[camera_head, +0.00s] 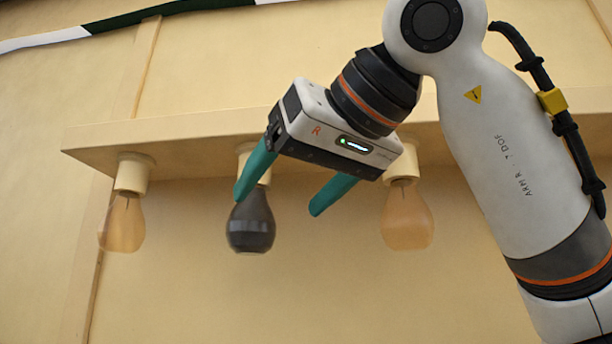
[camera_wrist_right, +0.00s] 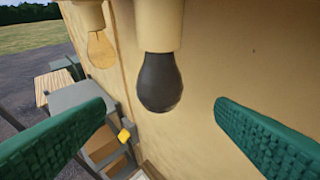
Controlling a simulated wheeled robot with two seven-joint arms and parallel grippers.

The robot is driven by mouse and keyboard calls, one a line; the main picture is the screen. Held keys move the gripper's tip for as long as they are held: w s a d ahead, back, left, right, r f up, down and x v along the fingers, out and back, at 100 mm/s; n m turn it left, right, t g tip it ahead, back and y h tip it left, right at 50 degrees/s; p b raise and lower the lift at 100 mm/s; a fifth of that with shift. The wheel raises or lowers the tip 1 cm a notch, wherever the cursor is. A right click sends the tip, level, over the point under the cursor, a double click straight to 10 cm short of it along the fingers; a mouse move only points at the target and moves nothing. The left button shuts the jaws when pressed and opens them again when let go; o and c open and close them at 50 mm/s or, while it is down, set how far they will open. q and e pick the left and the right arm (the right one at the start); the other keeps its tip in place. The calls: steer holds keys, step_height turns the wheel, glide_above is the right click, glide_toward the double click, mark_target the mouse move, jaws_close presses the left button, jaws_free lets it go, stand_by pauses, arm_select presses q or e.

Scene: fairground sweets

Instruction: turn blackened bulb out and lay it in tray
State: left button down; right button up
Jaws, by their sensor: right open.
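The blackened bulb (camera_head: 251,222) hangs in the middle socket under the wooden shelf, dark grey and upright. It also shows in the right wrist view (camera_wrist_right: 159,83), hanging from its cream socket. My right gripper (camera_head: 277,206) is open and empty. In the head view one teal finger overlaps the socket and the top of the bulb; the other is to its right. In the right wrist view the bulb appears between the spread fingers, beyond the tips, with no contact visible. I cannot identify the tray for certain. My left gripper is not in view.
Amber bulbs hang at left (camera_head: 122,224) and right (camera_head: 407,219) from the shelf (camera_head: 200,136), close to the dark one. A cream wall stands behind. The right wrist view shows grey and wooden furniture (camera_wrist_right: 83,97) below and a partly visible pale item at the bottom edge.

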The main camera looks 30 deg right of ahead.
mark_target(261, 217)
steer(key=p+x, duration=0.1)
steer(key=x, duration=0.4)
steer(key=shift+a+r, duration=0.1)
steer(key=shift+a, duration=0.1)
steer(key=x, duration=0.1)
steer(key=p+x, duration=0.1)
steer(key=x, duration=0.2)
steer(key=shift+w+d, duration=0.15)
steer(key=shift+d, duration=0.2)
steer(key=shift+w+a, duration=0.1)
steer(key=shift+w, duration=0.05)
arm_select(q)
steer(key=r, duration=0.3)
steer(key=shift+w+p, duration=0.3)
arm_select(e)
steer(key=shift+a+f, duration=0.15)
steer(key=shift+f, duration=0.1)
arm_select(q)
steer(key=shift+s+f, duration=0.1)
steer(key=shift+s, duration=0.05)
arm_select(e)
steer(key=c, duration=0.5)
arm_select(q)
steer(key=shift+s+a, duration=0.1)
arm_select(e)
steer(key=c, duration=0.4)
